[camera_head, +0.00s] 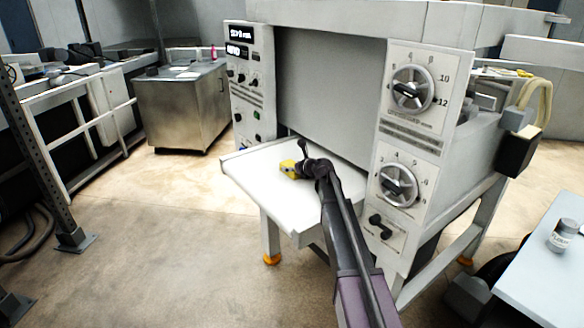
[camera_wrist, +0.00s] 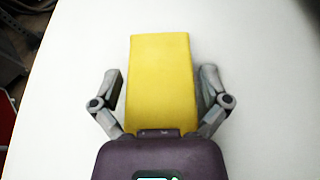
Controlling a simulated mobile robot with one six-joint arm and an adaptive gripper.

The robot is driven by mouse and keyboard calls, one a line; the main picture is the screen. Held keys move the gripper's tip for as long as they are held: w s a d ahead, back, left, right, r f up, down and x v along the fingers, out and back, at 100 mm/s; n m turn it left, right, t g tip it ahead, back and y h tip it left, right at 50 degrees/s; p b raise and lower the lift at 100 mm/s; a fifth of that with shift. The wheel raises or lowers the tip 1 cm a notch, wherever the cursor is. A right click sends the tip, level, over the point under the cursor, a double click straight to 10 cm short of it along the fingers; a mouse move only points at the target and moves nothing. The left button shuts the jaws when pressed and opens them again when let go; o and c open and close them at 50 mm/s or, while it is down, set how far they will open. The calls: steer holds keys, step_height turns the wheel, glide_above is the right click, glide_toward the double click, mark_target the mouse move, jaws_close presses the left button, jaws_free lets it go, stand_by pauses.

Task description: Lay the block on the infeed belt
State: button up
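The yellow block (camera_head: 288,168) is at the white infeed belt (camera_head: 262,194) of the sheeter, near the middle of its surface. In the wrist view the block (camera_wrist: 160,80) lies between the two fingers of my gripper (camera_wrist: 161,76), with white surface behind it. A narrow strip of white shows between the block and each finger, so the fingers stand open around it. My gripper (camera_head: 301,160) reaches over the belt from the front right in the head view. The block's underside is hidden, but it looks to be resting on the belt.
The sheeter's control panels with dials (camera_head: 412,90) flank the belt's far end. A metal cabinet (camera_head: 183,105) stands at the back left. A pale table with a small jar (camera_head: 563,235) is at the right.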

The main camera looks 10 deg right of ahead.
steer(key=shift+r, duration=0.15)
stand_by(0.3)
steer(key=p+v, duration=0.5)
steer(key=v, duration=0.7)
